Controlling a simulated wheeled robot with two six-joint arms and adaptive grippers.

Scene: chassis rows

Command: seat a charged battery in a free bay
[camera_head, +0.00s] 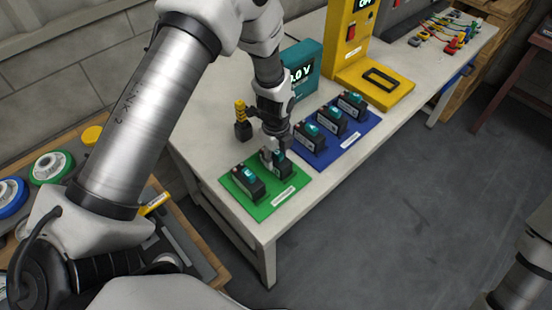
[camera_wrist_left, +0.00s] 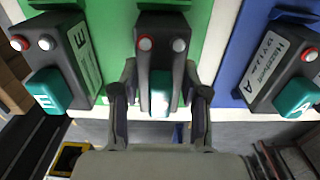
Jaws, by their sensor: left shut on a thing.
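My left gripper (camera_head: 274,152) reaches down over the green mat (camera_head: 261,207) and is shut on a black battery with a teal part (camera_head: 284,166). In the left wrist view this battery (camera_wrist_left: 160,58) sits between the two fingers (camera_wrist_left: 160,78), its red and silver terminals showing. A second battery (camera_head: 248,182) stands beside it on the green mat; its side bears an E in the left wrist view (camera_wrist_left: 62,58). Several similar batteries, such as the nearest one (camera_head: 309,138), stand in a row on the blue mat (camera_head: 340,140). I cannot tell whether the held battery touches the mat. My right gripper is out of view.
A teal meter with a voltage display (camera_head: 303,72) stands behind the blue mat. A yellow machine (camera_head: 349,38) has a yellow base (camera_head: 398,92) with a dark slot frame. Coloured leads (camera_head: 446,36) lie at the far end.

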